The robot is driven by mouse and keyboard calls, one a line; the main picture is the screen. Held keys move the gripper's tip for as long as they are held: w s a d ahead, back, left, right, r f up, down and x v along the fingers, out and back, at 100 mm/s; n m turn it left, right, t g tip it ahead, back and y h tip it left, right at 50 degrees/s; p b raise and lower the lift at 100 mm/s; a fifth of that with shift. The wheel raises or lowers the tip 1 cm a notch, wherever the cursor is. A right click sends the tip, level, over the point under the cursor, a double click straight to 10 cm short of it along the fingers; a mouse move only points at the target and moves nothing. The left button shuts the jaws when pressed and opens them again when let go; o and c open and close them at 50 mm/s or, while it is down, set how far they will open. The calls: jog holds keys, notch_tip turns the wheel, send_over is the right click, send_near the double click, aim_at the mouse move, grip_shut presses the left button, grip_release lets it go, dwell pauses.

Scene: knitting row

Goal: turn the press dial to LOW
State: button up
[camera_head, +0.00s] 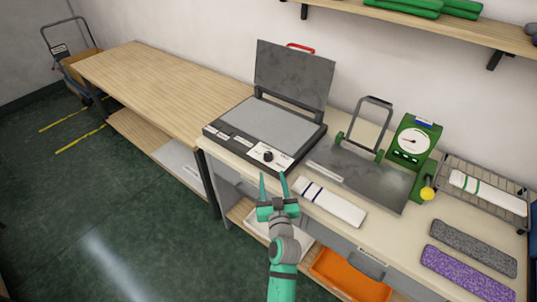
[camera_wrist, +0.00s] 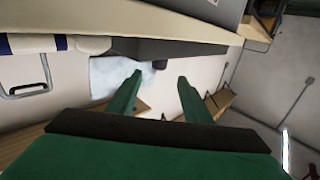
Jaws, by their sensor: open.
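The press (camera_head: 265,121) stands on the workbench with its grey lid (camera_head: 295,74) raised. Its dial (camera_head: 268,156) is a small black knob on a white panel at the front of the press. The markings and the setting are too small to read. My gripper (camera_head: 273,178) is open and empty, just in front of and below the dial, apart from it in the head view. In the wrist view, the two green fingers (camera_wrist: 160,80) are spread, with a small dark shape (camera_wrist: 160,65) between their tips; I cannot tell whether it is the dial.
A white striped roll (camera_head: 330,201) lies right of my gripper. A metal plate (camera_head: 362,175) with a handle, a green dial scale (camera_head: 412,143), a wire rack (camera_head: 480,190) and grey and purple pieces lie further right. An orange bin (camera_head: 350,275) sits below. The left bench (camera_head: 150,75) is clear.

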aim_at(269, 157)
jog(key=shift+w+r, duration=0.2)
jog(key=shift+w, duration=0.3)
jog(key=shift+w+r, duration=0.15)
jog(key=shift+w, duration=0.35)
jog(key=w, duration=0.3)
jog(key=w+a, duration=0.1)
jog(key=w, duration=0.5)
jog(key=shift+w+a, duration=0.15)
jog(key=shift+w, duration=0.2)
jog(key=c, duration=1.1)
